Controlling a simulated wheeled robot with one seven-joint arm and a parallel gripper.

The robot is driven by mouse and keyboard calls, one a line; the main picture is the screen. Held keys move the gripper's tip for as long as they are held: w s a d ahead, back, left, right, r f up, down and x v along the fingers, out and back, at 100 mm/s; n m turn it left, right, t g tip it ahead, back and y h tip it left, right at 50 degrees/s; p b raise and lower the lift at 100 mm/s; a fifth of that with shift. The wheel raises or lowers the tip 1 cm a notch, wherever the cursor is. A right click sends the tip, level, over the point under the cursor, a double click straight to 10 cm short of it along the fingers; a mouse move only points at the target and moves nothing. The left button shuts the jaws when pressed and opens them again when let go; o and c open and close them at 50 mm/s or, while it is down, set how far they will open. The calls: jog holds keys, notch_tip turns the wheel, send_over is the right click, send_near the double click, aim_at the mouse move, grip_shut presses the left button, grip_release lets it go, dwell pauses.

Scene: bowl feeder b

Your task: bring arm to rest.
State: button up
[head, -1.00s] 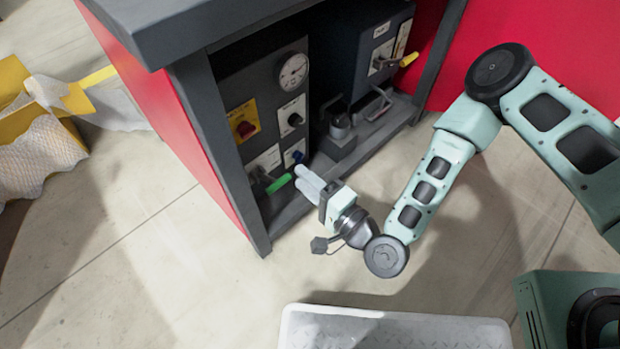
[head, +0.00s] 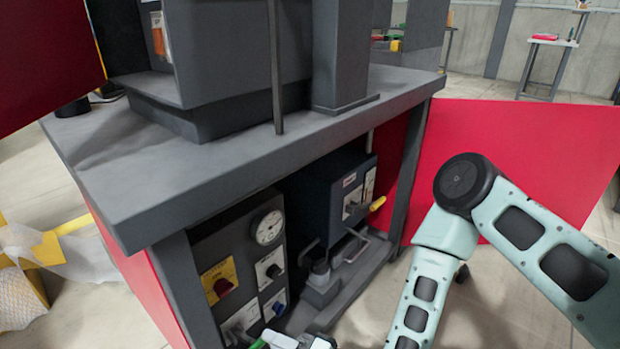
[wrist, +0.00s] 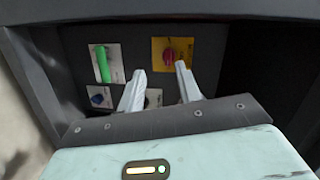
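My gripper (wrist: 159,76) shows in the wrist view with its two pale fingers apart and nothing between them. It faces the dark control panel (wrist: 75,42) under the bench. A green handle (wrist: 102,63) stands upright on a white plate to the left of the fingers, apart from them in the picture. A red knob on a yellow plate (wrist: 158,50) is behind the right finger. In the head view only a bit of my gripper shows at the bottom edge, beside the tip of the green handle (head: 258,344). My arm bends at the right.
The grey bench top (head: 150,175) overhangs the panel. A round gauge (head: 269,227), a blue box (head: 330,195) with a yellow handle (head: 377,203) and a metal loop handle (head: 350,250) are in the bay. A red panel (head: 530,140) stands behind my arm. Crumpled wrapping (head: 20,295) lies left.

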jog(key=s+d+r+n+g+h, duration=0.1)
jog(key=d+r+n+g+h, duration=0.5)
jog(key=d+r+n+h, duration=0.35)
jog(key=s+d+r+n+g+h, duration=0.2)
jog(key=s+d+r+h, duration=0.2)
jog(key=s+d+r, duration=0.8)
notch_tip(320, 180, up, 36)
jog(key=w+a+p, duration=0.1)
jog(key=p, duration=3.5)
jog(key=shift+w+a+r, duration=0.25)
jog(key=shift+w+a, duration=0.05)
jog(key=shift+a, duration=0.05)
jog(key=shift+f+m, duration=0.1)
jog(key=shift+m, duration=0.15)
